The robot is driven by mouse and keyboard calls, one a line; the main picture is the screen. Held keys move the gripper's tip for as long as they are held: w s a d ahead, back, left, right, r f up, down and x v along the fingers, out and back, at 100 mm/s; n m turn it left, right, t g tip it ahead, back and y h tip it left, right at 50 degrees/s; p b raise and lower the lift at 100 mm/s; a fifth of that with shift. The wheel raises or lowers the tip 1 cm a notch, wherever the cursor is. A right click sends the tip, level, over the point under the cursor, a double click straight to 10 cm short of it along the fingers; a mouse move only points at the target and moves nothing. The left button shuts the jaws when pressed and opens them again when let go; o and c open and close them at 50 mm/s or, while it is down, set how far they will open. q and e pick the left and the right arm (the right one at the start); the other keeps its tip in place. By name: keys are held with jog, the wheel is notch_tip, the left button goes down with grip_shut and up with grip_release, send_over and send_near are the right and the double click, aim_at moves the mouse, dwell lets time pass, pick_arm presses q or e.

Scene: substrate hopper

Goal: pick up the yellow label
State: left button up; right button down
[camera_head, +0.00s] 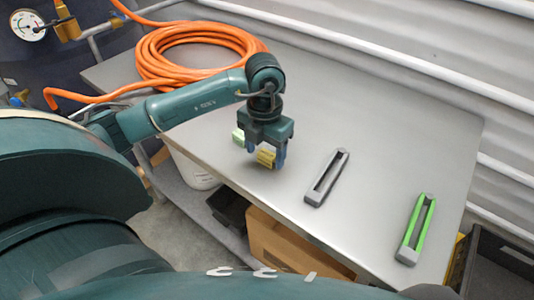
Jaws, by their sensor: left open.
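The yellow label (266,156) is a small yellow block near the front edge of the grey table. My left gripper (261,156) points down right at it with its jaws open. The gripper's fingers partly hide the label, and I cannot tell whether they touch it. A small pale green piece (238,138) shows just left of the gripper. My right gripper is out of view.
A grey slotted holder (318,191) and a green-and-grey slotted holder (407,250) lie to the right on the table (400,130). A coiled orange hose (160,62) lies at the back left. A cardboard box (275,243) and a dark bin stand below the front edge.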

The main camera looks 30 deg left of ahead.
pick_arm(q)
jog(key=shift+f, duration=0.75)
jog(key=shift+c, duration=0.4)
jog(key=c, duration=1)
jog(key=shift+o, duration=0.2)
jog(key=shift+r, duration=0.1)
